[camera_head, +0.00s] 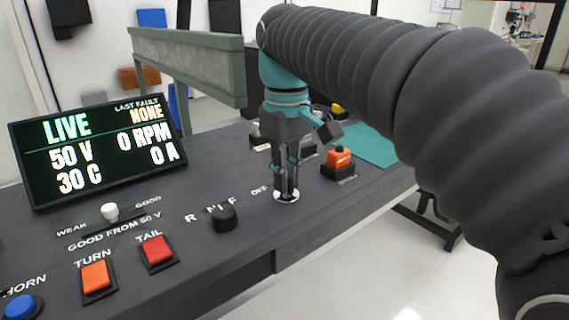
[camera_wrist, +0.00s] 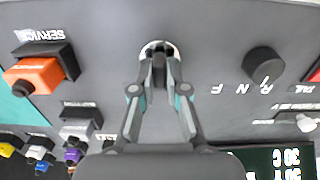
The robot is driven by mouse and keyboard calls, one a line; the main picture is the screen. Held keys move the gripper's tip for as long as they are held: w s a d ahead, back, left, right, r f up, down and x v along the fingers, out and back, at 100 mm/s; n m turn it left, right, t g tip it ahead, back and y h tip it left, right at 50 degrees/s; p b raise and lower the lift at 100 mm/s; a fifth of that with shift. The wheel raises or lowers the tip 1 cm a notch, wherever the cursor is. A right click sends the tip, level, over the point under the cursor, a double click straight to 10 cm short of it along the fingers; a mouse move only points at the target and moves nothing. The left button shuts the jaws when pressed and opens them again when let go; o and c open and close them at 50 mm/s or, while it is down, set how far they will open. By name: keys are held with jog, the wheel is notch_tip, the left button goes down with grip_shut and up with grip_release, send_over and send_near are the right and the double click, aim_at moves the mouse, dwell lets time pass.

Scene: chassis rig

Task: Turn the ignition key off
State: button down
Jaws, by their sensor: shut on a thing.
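The ignition switch shows as a pale round plate (camera_head: 287,197) on the dark console, with the word OFF at its left; the plate's rim also shows in the wrist view (camera_wrist: 159,45). My gripper (camera_head: 287,188) points down onto it with its fingertips close together (camera_wrist: 160,68). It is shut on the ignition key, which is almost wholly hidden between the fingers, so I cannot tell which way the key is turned. The display (camera_head: 97,148) reads LIVE, 50 V, 30 C, 0 RPM, 0 A, last fault NONE.
A black selector knob (camera_head: 224,218) marked R, N, F stands left of my gripper. An orange service connector (camera_head: 339,157) stands close on the right. Red (camera_head: 155,250) and orange (camera_head: 96,276) switches and a blue horn button (camera_head: 20,307) are at front left. A grey-green rail (camera_head: 190,62) rises behind.

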jog(key=n+p, duration=0.1)
jog(key=n, duration=0.4)
jog(key=shift+a, duration=0.15)
jog(key=shift+n, duration=0.3)
dwell(0.3)
jog(key=c, duration=1.2)
grip_release()
jog(key=shift+s+a, duration=0.1)
notch_tip(320, 180, up, 12)
jog(key=shift+r, duration=0.1)
